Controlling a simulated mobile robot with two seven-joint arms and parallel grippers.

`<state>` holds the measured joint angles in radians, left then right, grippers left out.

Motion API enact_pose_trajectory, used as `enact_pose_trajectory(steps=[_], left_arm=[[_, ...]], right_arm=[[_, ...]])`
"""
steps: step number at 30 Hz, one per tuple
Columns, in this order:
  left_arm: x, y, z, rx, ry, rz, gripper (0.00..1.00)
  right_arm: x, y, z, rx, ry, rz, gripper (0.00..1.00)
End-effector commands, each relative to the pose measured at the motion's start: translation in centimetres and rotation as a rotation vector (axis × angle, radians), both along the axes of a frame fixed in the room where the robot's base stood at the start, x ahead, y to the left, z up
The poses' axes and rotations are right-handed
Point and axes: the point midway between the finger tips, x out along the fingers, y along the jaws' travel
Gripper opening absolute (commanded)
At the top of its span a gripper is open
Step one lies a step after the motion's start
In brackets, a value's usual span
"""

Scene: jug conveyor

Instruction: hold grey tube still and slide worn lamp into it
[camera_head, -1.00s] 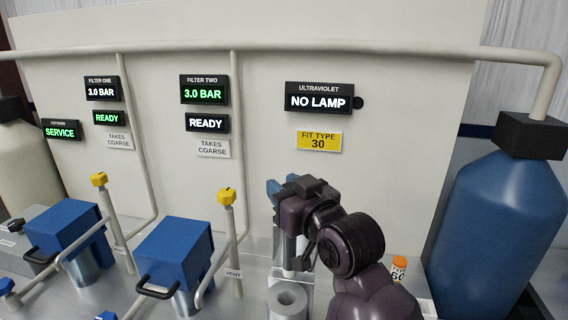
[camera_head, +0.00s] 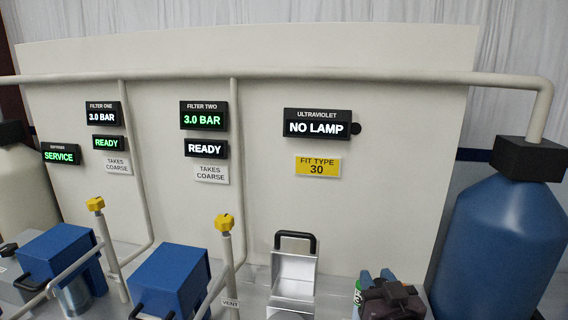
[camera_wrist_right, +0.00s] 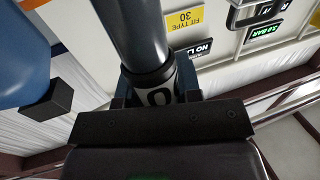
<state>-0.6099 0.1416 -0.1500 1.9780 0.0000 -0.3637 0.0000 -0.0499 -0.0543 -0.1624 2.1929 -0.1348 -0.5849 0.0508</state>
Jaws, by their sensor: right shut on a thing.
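My right gripper (camera_head: 377,276) is low at the right of the head view, its blue fingers showing above its dark body. In the right wrist view the gripper (camera_wrist_right: 160,98) is shut on a dark grey cylinder (camera_wrist_right: 140,35) with a white band bearing a dark "0". The pictures do not settle whether this is the worn lamp or the grey tube. My left gripper is not in view.
A silver housing (camera_head: 294,270) with a black handle stands before the panel. The ultraviolet display (camera_head: 318,128) reads NO LAMP. A green-capped item (camera_head: 358,298) is beside my right gripper. A blue tank (camera_head: 500,235) stands right; blue filter boxes (camera_head: 170,277) stand left.

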Motion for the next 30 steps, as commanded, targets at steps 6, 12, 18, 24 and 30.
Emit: enact_pose_trajectory(steps=[6, 12, 18, 24, 30], left_arm=[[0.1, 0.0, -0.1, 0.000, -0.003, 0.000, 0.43], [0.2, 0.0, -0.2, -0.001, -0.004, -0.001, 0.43], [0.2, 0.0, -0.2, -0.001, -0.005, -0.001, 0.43], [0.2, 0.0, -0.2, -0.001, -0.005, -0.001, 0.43], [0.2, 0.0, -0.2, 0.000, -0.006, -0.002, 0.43]], right_arm=[[-2.1, -2.4, -4.7, 0.001, 0.004, -0.050, 0.00], [-3.4, -3.3, -7.0, 0.001, 0.001, -0.068, 0.00], [-3.8, -3.4, -7.5, 0.001, -0.001, -0.072, 0.00], [-3.8, -3.4, -7.5, 0.001, -0.001, -0.071, 0.00], [-3.8, -3.4, -7.5, 0.001, -0.001, -0.071, 0.00]])
